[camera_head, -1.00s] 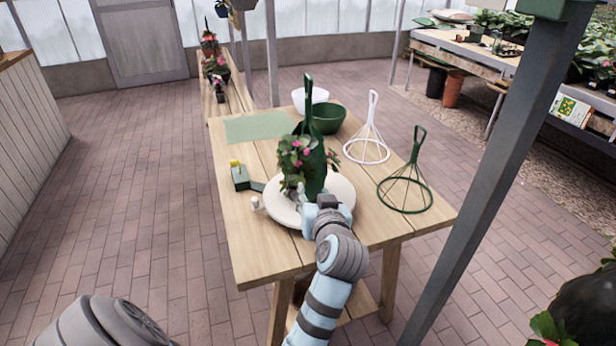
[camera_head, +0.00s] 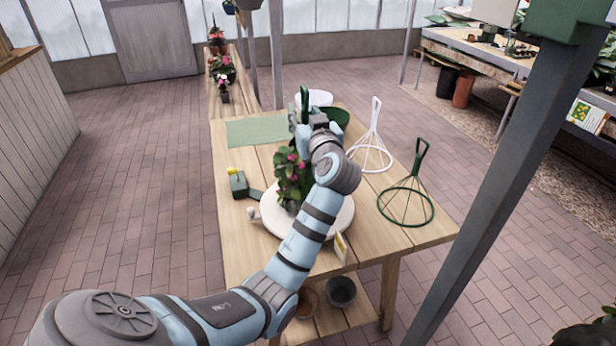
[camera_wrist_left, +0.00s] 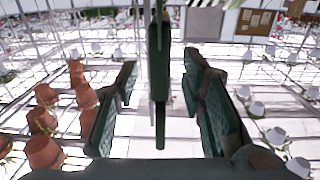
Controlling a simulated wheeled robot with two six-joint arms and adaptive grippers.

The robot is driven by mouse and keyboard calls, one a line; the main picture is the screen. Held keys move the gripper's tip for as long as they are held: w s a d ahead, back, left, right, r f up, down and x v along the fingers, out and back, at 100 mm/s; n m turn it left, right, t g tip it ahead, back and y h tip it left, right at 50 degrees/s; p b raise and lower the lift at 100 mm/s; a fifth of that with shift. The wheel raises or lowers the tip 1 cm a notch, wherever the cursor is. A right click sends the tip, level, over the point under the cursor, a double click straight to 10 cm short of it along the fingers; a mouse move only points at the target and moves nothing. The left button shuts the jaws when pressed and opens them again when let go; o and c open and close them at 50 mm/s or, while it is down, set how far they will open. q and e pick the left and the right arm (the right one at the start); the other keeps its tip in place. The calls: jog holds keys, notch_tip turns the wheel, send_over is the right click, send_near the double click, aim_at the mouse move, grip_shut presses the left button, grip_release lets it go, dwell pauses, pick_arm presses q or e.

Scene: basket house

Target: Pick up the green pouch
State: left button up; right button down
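The tall dark green pouch (camera_head: 304,97) stands on the table behind the flowering plant, its narrow loop handle pointing up. My left arm and the plant hide most of its body. My left gripper (camera_head: 302,119) is at the pouch's upper part. In the left wrist view, the two fingers (camera_wrist_left: 162,105) are spread apart. A dark green upright strip (camera_wrist_left: 160,70), which looks like the pouch's handle, runs between them with gaps on both sides. My right gripper is not in view.
A white wire hanger (camera_head: 372,140) and green wire hanger (camera_head: 406,200) stand to the right. A green mat (camera_head: 256,130) and small green box (camera_head: 238,184) lie left.

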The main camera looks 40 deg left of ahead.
pick_arm(q)
jog(key=shift+w+a+f, duration=0.15)
jog(key=shift+w+f, duration=0.1)
jog(key=shift+w, duration=0.1)
jog(key=shift+s+r, duration=0.2)
jog(key=shift+s, duration=0.15)
jog(key=c, duration=0.6)
grip_shut()
jog(key=shift+r, duration=0.15)
